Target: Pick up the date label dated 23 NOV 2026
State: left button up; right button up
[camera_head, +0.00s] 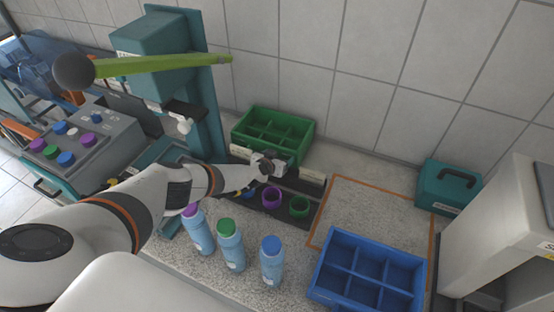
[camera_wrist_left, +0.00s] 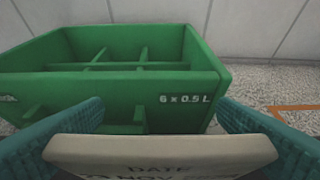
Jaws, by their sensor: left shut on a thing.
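My left gripper (camera_head: 276,160) is shut on a cream date label (camera_wrist_left: 160,152), seen at the bottom of the left wrist view between the teal fingers. The label reads DATE with NOV below it; the rest of the date is cut off or too unclear to read. In the head view the gripper is just in front of the green crate (camera_head: 262,143), above a dark strip. Another pale label (camera_head: 312,176) stands to the right of the gripper, its writing too small to read. My right gripper is not in view.
The green crate, marked 6 x 0.5 L, also fills the left wrist view (camera_wrist_left: 160,100). Purple (camera_head: 271,197) and green (camera_head: 299,207) rings sit on the dark strip. Bottles (camera_head: 230,248) with coloured caps stand in front. A blue crate (camera_head: 368,265) is at right. The orange-outlined area is clear.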

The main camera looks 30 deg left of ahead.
pick_arm(q)
notch_tip(320, 180, up, 9)
jog(key=shift+r, duration=0.15)
dwell(0.4)
